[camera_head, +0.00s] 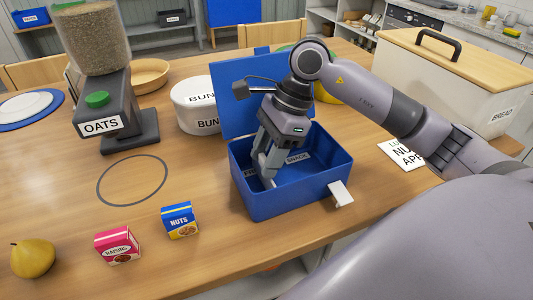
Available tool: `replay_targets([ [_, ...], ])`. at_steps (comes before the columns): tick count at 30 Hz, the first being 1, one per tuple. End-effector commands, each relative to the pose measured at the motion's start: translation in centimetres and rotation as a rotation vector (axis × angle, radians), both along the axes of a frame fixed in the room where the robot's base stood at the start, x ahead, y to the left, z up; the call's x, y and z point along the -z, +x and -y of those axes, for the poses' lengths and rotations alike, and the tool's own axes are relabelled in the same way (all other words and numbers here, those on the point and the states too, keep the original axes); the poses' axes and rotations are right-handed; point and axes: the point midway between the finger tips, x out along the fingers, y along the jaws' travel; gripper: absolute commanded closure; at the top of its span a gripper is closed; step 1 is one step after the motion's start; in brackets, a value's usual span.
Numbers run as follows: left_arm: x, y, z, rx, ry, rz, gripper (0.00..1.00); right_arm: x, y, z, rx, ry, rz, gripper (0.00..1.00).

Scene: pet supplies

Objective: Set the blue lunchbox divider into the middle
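The blue lunchbox (290,199) stands on the table with its lid (233,98) raised behind it. My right gripper (268,172) points down into the box, left of its middle, with its fingertips below the rim. Its fingers are seen at a slant, and I cannot tell whether they are apart or closed on something. The blue divider cannot be told apart from the blue box walls; the gripper hides part of the interior. My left gripper is not in view.
A nuts box (180,221), a raisins box (117,246) and a pear (33,259) stand at the front left. An oats dispenser (100,110) and a white bun tin (196,104) stand behind. A bread bin (436,85) stands at the right.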

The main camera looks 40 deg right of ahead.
Motion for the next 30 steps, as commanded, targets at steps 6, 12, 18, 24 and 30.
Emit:
replay_targets([
  [6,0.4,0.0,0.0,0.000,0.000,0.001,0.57,0.2,-0.1,0.7,0.003,-0.002,-0.001,1.00],
  [12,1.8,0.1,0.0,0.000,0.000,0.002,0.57,0.4,-0.6,3.5,0.007,-0.004,-0.003,1.00],
  [18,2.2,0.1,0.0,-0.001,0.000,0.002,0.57,0.1,-1.0,4.9,0.003,-0.002,0.001,1.00],
  [24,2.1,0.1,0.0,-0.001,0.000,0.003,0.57,-0.1,-1.1,5.0,0.001,0.000,0.001,1.00],
  [30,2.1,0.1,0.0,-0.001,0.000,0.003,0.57,-0.1,-1.1,4.9,0.000,0.000,0.001,0.28],
])
